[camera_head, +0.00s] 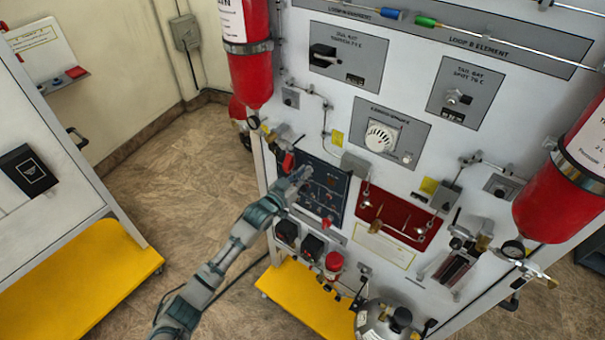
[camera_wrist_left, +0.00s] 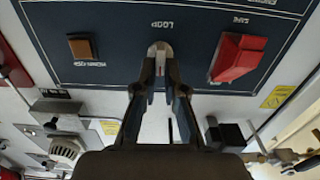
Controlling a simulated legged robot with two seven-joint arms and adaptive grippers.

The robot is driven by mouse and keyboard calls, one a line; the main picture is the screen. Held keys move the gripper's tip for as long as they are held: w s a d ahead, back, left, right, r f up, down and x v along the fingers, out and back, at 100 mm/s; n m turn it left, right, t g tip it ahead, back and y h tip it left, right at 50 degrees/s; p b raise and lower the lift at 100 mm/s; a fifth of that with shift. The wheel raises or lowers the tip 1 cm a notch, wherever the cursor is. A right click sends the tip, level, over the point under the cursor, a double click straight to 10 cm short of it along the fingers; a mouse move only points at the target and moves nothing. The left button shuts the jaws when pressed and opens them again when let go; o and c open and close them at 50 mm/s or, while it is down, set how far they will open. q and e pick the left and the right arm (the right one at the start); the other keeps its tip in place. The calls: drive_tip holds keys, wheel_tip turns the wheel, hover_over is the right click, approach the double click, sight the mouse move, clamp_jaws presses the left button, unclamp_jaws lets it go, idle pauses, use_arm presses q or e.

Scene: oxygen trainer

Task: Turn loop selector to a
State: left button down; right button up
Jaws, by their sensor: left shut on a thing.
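The loop selector is a small grey knob (camera_wrist_left: 160,48) on a dark blue panel (camera_wrist_left: 200,15), below the upside-down word LOOP in the left wrist view. My left gripper (camera_wrist_left: 161,75) has its two dark fingers closed on the knob, one on each side. A thin pale and red strip shows between the fingertips. The fingers hide much of the knob, and I cannot read its position marks. In the head view my left gripper (camera_head: 300,178) reaches the dark panel (camera_head: 333,209) from the left and covers the knob. My right gripper is in neither view.
A red guarded switch (camera_wrist_left: 238,58) and a brown square switch (camera_wrist_left: 82,47) flank the knob. A red cylinder (camera_head: 251,75) hangs above my left arm. A red recessed panel (camera_head: 385,220) with fittings lies to the right. A yellow base (camera_head: 310,300) juts out below.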

use_arm(q)
drive_tip(key=n, duration=0.4)
drive_tip(key=shift+w+a+r+p, duration=0.15)
drive_tip(key=shift+w+r+p, duration=0.05)
drive_tip(key=shift+p, duration=0.2)
drive_tip(key=n, duration=0.3)
drive_tip(key=shift+a, duration=0.15)
drive_tip(key=shift+w+n, duration=0.1)
drive_tip(key=shift+n, duration=0.7)
